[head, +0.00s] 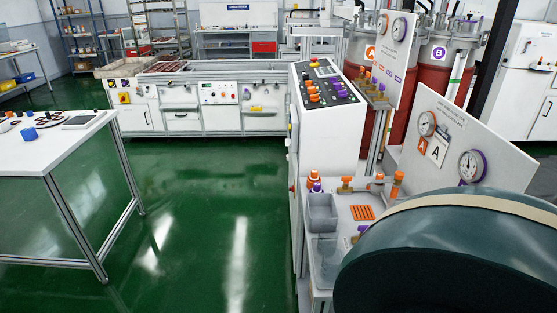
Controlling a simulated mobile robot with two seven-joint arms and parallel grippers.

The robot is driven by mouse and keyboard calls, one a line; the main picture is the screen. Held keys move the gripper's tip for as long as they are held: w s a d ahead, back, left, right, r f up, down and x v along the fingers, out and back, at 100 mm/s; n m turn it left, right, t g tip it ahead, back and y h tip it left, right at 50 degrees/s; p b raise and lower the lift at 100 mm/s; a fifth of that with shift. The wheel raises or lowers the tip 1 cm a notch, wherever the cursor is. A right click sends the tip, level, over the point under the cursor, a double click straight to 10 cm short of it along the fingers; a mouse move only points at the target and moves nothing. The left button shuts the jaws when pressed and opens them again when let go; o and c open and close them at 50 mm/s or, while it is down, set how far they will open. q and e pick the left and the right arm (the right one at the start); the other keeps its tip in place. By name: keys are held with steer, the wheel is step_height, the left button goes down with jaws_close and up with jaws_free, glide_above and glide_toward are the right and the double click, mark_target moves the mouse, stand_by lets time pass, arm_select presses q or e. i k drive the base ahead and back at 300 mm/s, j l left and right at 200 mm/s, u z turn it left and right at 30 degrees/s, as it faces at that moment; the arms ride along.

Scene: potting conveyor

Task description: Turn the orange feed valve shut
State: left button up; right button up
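On the bench (340,245) at the lower right, a brass fitting line with orange parts (346,184) runs toward an upright orange handle (396,184). I cannot tell for sure which orange part is the feed valve, or its setting. Behind it a white panel (470,120) carries a gauge with an orange rim (427,123), an orange A tag and a gauge with a purple rim (471,165). Purple-marked fittings (362,228) sit lower, partly hidden. Neither of my grippers is in view.
A large dark rounded shape (440,265) hides the lower right corner. A control console (328,105) stands behind the bench. Red tanks marked A and B (403,110) are further back. A white table (50,145) is at the left. The green floor between is clear.

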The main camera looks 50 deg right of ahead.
mark_target(346, 179)
steer(key=i+j+u, duration=0.15)
steer(key=i+j, duration=0.15)
steer(key=i+j+u, duration=0.2)
steer(key=i, duration=0.35)
steer(key=i+z, duration=0.1)
steer(key=z, duration=0.35)
steer(key=i+z, duration=0.15)
steer(key=z, duration=0.25)
steer(key=i+z, duration=0.1)
steer(key=z, duration=0.35)
steer(key=i+j+z, duration=0.1)
steer(key=z, duration=0.3)
steer(key=i+z, duration=0.1)
steer(key=z, duration=0.35)
steer(key=i+j+z, duration=0.1)
steer(key=z, duration=0.3)
steer(key=j+z, duration=0.1)
steer(key=z, duration=0.35)
steer(key=i+j+z, duration=0.1)
steer(key=z, duration=0.3)
